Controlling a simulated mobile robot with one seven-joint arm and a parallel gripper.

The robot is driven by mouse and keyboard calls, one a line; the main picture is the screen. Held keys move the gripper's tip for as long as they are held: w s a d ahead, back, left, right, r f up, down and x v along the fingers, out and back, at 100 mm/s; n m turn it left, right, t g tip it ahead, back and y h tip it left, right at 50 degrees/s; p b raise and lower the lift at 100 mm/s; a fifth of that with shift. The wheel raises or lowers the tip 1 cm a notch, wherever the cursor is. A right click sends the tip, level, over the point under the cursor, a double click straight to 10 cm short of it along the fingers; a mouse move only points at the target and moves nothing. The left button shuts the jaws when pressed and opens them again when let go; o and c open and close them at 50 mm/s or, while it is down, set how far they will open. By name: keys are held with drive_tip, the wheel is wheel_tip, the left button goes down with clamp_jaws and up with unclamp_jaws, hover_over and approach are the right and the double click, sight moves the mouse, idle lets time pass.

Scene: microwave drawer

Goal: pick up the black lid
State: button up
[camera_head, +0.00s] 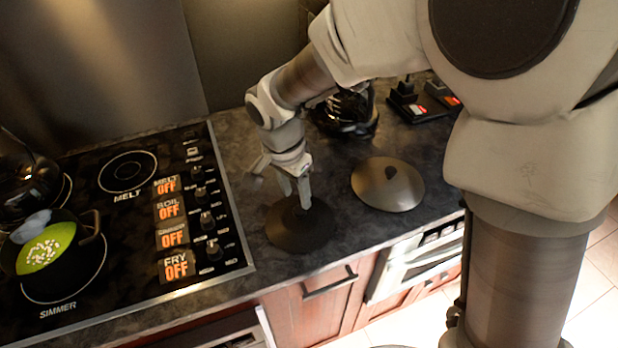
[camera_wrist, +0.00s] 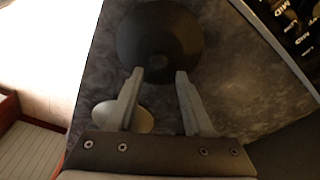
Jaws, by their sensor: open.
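The black lid (camera_head: 290,236) lies flat on the dark countertop, just right of the stove. In the wrist view, the black lid (camera_wrist: 190,38) is a dark disc with a round knob near its middle. My gripper (camera_head: 296,196) points down over the lid, and its fingers hide part of the lid in the head view. In the wrist view, my gripper (camera_wrist: 160,74) is open, with its fingertips spread either side of the knob's line. Whether the fingers touch the lid is unclear.
A grey metallic lid (camera_head: 392,190) lies to the right on the countertop (camera_head: 345,232). The stove (camera_head: 135,215), with a pot of green food (camera_head: 47,250), is at left. A dark appliance (camera_head: 347,110) and small black items (camera_head: 418,104) stand at the back.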

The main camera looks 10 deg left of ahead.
sight(299, 210)
drive_tip(key=shift+w+d+f, duration=0.1)
drive_tip(key=shift+w+f, duration=0.05)
drive_tip(key=shift+f, duration=1.4)
drive_tip(key=shift+w+d+f, duration=0.1)
drive_tip(key=shift+f, duration=1.45)
drive_tip(key=shift+c, duration=0.2)
clamp_jaws()
